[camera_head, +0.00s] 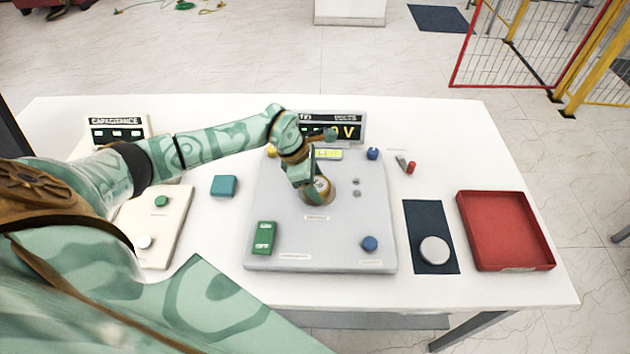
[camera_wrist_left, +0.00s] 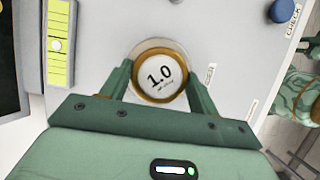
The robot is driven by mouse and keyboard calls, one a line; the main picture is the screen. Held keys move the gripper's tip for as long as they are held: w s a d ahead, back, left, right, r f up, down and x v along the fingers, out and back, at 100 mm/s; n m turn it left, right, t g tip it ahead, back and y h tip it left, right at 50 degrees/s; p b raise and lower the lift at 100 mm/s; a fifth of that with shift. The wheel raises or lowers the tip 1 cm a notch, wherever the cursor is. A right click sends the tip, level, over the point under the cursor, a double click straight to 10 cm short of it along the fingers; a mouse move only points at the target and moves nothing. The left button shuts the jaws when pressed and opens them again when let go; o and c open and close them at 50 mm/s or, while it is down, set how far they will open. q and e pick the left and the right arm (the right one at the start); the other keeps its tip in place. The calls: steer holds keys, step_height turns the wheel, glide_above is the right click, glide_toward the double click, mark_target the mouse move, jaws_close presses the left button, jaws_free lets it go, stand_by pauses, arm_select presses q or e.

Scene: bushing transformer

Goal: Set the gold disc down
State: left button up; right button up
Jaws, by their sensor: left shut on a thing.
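The gold disc (camera_wrist_left: 160,76) has a gold rim and a white face marked 1.0. My left gripper (camera_wrist_left: 162,90) is shut on it, with one finger at each side of the rim in the left wrist view. In the head view the gold disc (camera_head: 325,197) is partly hidden by my left gripper (camera_head: 314,190), over the middle of the grey panel (camera_head: 285,225). A pale round edge shows just behind the disc in the wrist view. I cannot tell whether the disc touches the panel. My right gripper is not in view.
The panel bears a green block (camera_head: 263,238), a blue knob (camera_head: 369,243) and another blue knob (camera_head: 373,153). To the right, a silver disc (camera_head: 434,250) lies on a dark mat (camera_head: 424,215), beside an empty red tray (camera_head: 505,230). A teal block (camera_head: 224,185) is left of the panel.

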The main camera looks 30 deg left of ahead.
arm_select(q)
steer(key=o, duration=1.3)
steer(key=shift+f, duration=0.1)
steer(key=v, duration=1.2)
steer(key=shift+d, duration=0.1)
